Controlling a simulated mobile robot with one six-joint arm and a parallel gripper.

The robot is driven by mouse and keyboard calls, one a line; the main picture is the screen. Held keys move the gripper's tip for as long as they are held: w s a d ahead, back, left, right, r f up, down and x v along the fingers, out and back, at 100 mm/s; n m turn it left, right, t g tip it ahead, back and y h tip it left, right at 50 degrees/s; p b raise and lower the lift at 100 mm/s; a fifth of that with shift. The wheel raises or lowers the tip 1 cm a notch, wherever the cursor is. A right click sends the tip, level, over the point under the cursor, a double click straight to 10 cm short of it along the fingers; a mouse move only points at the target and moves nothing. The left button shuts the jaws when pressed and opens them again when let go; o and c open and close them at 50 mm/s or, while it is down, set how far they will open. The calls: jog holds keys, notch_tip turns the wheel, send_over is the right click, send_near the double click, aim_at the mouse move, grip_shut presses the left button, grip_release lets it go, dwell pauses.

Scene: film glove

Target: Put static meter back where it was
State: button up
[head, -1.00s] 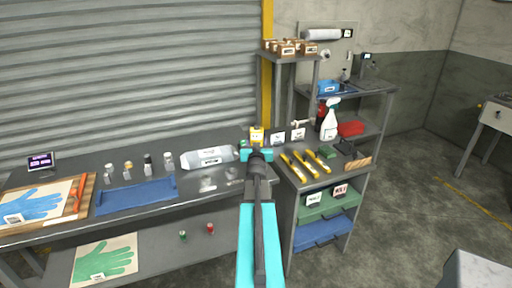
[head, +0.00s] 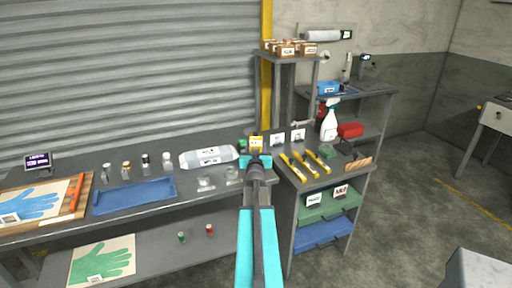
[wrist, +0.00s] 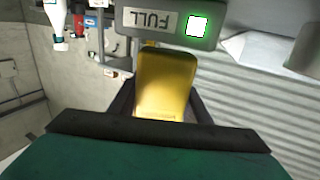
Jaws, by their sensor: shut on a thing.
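The yellow meter (head: 256,141) is held in my gripper (head: 256,160), above the right end of the long grey bench. In the wrist view the yellow meter (wrist: 166,82) stands between the two dark fingers of my gripper (wrist: 160,110), which are shut on it. Its far end points away from my wrist, and my fingers hide its lower sides. The head view does not clearly show the gap between the meter and the bench. I cannot tell which spot the meter came from.
A clear packet (head: 208,157) and blue tray (head: 134,195) lie left.

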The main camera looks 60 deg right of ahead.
jog(key=shift+f, duration=0.25)
jog(key=o, duration=1.1)
jog(key=shift+o, duration=0.2)
jog(key=shift+r, duration=0.2)
